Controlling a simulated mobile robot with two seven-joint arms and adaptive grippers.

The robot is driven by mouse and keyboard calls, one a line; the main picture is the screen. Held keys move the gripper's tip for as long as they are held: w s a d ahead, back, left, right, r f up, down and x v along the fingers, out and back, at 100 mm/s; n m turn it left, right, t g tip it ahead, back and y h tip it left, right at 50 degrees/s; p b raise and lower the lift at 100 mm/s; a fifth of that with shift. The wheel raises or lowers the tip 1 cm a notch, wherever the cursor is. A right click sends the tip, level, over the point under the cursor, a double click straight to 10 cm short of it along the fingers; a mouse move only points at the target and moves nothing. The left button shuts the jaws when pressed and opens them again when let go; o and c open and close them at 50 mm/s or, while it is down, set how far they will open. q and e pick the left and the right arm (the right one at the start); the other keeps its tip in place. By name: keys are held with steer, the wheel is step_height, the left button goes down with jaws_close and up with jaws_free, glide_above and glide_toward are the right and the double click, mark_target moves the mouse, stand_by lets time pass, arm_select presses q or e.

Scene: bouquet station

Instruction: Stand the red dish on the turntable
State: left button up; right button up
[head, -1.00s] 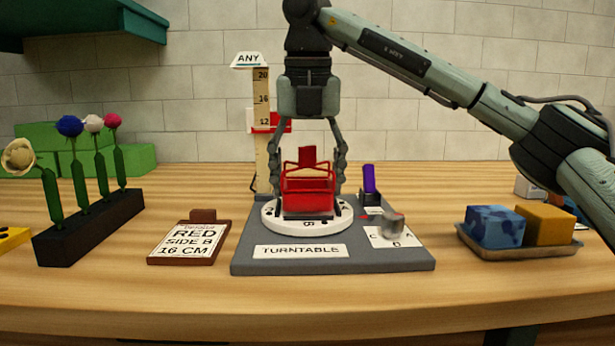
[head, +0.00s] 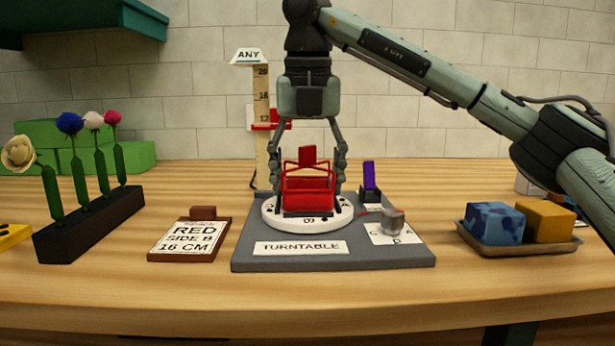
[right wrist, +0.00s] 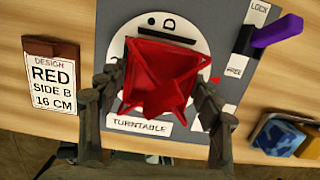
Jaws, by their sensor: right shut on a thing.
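The red dish (head: 308,192) is on the round white turntable disc (head: 275,220), which sits on a grey base marked TURNTABLE. My right gripper (head: 309,178) comes down from above and is shut on the dish, with a finger on each side. In the right wrist view the red dish (right wrist: 162,75) is between the two fingers, over the white disc (right wrist: 187,22). The dish looks upright and its underside is hidden, so I cannot tell how firmly it rests on the disc. My left gripper is not in view.
A purple lever (head: 369,176) and a small grey knob (head: 392,222) are on the base's right side. A card reading RED SIDE B 16 CM (head: 188,238) stands left. A dark flower rack (head: 90,228), a ruler post (head: 262,150) and a tray (head: 520,247) with blue and orange blocks surround it.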

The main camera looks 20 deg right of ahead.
steer(key=o, duration=1.7)
